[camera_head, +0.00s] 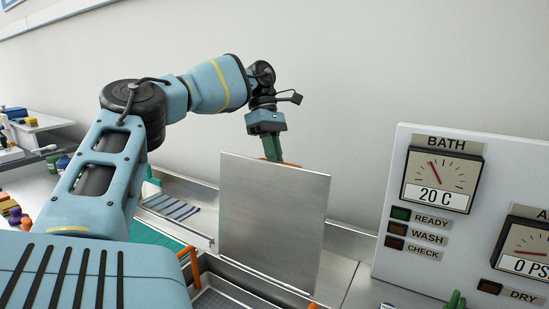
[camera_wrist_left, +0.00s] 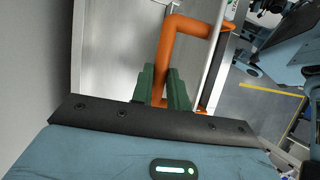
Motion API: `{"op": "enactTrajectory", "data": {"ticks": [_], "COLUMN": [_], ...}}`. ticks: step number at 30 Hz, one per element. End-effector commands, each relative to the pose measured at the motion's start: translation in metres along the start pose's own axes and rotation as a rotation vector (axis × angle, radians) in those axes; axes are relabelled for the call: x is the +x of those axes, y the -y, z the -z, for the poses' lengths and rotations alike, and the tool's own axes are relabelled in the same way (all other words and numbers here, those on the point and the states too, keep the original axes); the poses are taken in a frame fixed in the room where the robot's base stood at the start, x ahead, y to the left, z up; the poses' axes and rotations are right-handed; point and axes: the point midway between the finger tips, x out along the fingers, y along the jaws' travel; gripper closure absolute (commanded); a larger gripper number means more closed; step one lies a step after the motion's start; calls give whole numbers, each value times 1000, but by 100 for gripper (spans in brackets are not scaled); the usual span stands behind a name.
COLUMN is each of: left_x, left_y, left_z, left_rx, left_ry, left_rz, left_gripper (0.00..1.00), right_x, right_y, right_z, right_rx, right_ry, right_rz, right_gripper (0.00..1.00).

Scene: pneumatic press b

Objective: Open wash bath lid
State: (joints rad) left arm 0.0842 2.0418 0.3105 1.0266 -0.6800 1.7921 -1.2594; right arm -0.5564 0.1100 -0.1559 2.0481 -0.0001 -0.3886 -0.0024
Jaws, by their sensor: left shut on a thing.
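The wash bath lid (camera_head: 275,225) is a flat grey metal panel standing steeply raised in the middle of the head view. My left gripper (camera_head: 271,147) is at the lid's top edge, with its fingertips partly hidden behind the panel. In the left wrist view its green fingers (camera_wrist_left: 165,88) are shut on the orange lid handle (camera_wrist_left: 187,27), a bent bar beside the metal panel. Green tips (camera_head: 456,300) at the bottom edge of the head view look like my right gripper; too little shows to tell its jaw state.
A white control panel (camera_head: 395,220) on the right has a bath dial reading 20 C and lamps for ready, wash and check. Small coloured items stand at far left. A plain wall is behind.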

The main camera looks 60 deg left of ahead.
Motion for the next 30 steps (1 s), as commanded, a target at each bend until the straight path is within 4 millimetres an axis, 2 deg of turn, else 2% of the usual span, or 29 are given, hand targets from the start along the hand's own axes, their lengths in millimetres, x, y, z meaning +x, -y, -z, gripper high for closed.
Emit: {"op": "enactTrajectory", "data": {"ticks": [1,9,10,15,25,30], "left_x": [8,8,8,5,0,-14], "left_y": [-1,0,0,0,0,-1], "left_z": [5,5,5,3,2,2], "left_rx": [-8,-9,-9,-6,-4,-7], "left_ry": [-9,-9,-9,-6,-4,-5], "left_rz": [17,18,18,12,5,4], "left_gripper": [100,100,81,62,62,62], "right_x": [0,-1,-1,-2,-2,-3], "right_y": [0,0,0,1,1,1], "right_z": [-1,-3,-3,-4,-4,-3], "right_rx": [0,0,1,0,0,0], "right_ry": [1,6,7,9,8,7], "right_rz": [0,1,1,1,1,1], "right_gripper": [64,64,64,64,64,64]}}
